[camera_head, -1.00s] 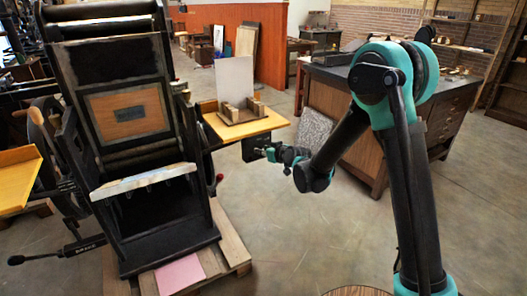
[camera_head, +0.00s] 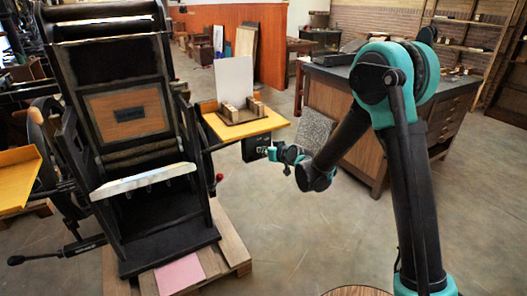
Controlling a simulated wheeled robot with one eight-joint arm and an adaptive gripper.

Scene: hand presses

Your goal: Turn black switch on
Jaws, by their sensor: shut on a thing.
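A black box (camera_head: 253,148), which looks like the black switch's housing, hangs under the right-hand yellow shelf of the press. The switch lever itself is too small to make out. My gripper (camera_head: 270,154) is at the right side of this box, just below the shelf. Its small teal and dark fingers look closed at the box's right edge, and what lies between them is hidden at this size.
The large black hand press (camera_head: 130,115) fills the left on a wooden pallet (camera_head: 228,240). The yellow shelf (camera_head: 230,128) above my gripper carries wooden blocks and a white sheet (camera_head: 235,80). A dark cabinet (camera_head: 345,130) stands behind my arm. The floor at centre is clear.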

